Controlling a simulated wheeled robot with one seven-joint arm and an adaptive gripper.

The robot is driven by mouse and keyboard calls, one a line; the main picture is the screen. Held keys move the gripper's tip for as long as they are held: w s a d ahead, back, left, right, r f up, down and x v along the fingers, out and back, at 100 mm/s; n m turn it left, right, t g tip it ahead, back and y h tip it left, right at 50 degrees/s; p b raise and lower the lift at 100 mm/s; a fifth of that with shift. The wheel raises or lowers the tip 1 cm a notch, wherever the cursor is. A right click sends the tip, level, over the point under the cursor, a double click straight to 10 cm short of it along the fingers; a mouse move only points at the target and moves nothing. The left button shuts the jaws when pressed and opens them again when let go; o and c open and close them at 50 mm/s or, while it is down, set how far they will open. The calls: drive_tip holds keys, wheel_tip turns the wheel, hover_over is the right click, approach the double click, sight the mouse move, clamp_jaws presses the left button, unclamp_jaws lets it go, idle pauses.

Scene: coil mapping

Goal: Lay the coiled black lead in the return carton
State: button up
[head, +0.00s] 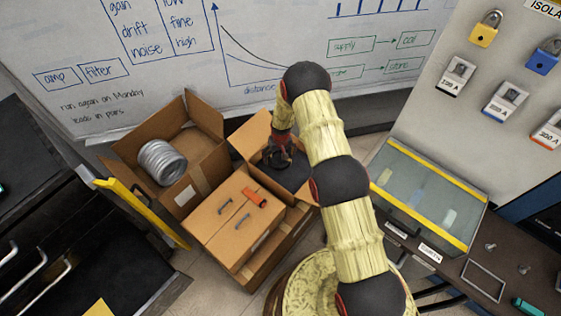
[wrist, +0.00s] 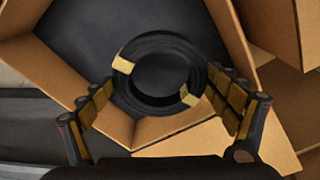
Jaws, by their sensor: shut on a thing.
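The coiled black lead (wrist: 150,104) is a round ring with two pale tape ties, seen in the wrist view between my fingers. My gripper (wrist: 162,90) is shut on it, with a padded finger at each side. The coil is over the dark floor of an open carton (wrist: 222,22), near its front wall; I cannot tell whether it touches the floor. In the head view my gripper (head: 277,155) reaches down into this dark-floored carton (head: 252,134), and the coil is hard to make out there. No label naming the return carton is readable.
An open carton (head: 205,115) with a grey coil (head: 162,162) stands to the left. A brown box with handles (head: 217,222) and an orange item (head: 255,198) sits in front. A glass-topped case (head: 425,195) is to the right; a whiteboard (head: 150,50) stands behind.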

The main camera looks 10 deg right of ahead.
sight(280, 162)
drive_tip(key=shift+w+d+f+b, duration=0.15)
drive_tip(key=shift+w+d+f, duration=0.1)
drive_tip(key=shift+w+f, duration=0.3)
drive_tip(key=shift+w+d+f+b, duration=0.15)
drive_tip(key=shift+w+d+f, duration=0.1)
drive_tip(key=shift+w+f, duration=0.3)
drive_tip(key=shift+f+b, duration=0.7)
drive_tip(key=shift+f, duration=0.9)
drive_tip(key=shift+f, duration=0.1)
drive_tip(key=o, duration=1.1)
drive_tip(key=shift+c, duration=0.2)
drive_tip(key=shift+s, duration=0.1)
